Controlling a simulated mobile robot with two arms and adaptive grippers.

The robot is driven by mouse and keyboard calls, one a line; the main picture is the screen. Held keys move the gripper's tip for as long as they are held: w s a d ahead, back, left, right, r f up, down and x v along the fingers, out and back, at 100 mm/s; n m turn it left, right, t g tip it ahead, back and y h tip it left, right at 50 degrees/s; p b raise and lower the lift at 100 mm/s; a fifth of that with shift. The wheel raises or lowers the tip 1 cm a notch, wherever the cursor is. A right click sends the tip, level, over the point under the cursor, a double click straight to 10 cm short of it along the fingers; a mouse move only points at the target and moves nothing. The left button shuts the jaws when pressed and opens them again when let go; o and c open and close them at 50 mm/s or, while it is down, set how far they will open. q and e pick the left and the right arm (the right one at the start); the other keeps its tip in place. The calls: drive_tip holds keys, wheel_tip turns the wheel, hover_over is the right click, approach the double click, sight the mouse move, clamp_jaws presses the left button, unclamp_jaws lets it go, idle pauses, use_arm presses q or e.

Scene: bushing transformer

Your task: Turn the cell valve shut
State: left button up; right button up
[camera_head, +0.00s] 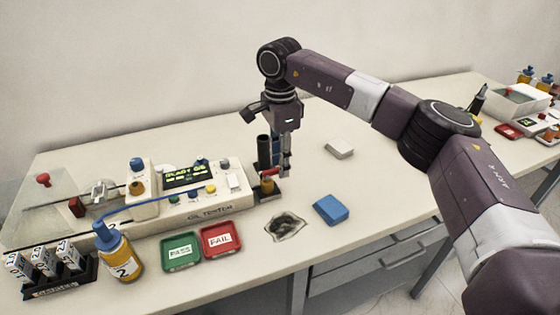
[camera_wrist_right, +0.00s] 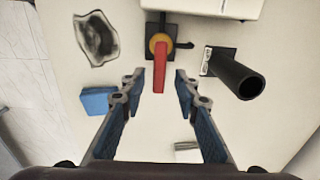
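The cell valve has a red lever handle on a yellow-orange hub (camera_wrist_right: 159,42) over a dark square base. In the head view the valve (camera_head: 267,184) stands just right of the oil tester (camera_head: 185,218). My right gripper (camera_head: 285,170) points down beside the valve and partly overlaps it. In the right wrist view my right gripper (camera_wrist_right: 160,80) is open, and the end of the red lever lies between its fingertips. I cannot tell whether either finger touches the lever. My left gripper is not in view.
A black tube (camera_wrist_right: 240,78) on a stand is close to the valve. A crumpled cloth (camera_head: 287,226) and a blue block (camera_head: 331,209) lie nearby. A green tray (camera_head: 180,252), a red tray (camera_head: 221,240) and an amber bottle (camera_head: 118,255) stand in front of the tester.

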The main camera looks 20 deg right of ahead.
wheel_tip(320, 180, up, 12)
idle(0.4)
idle(0.3)
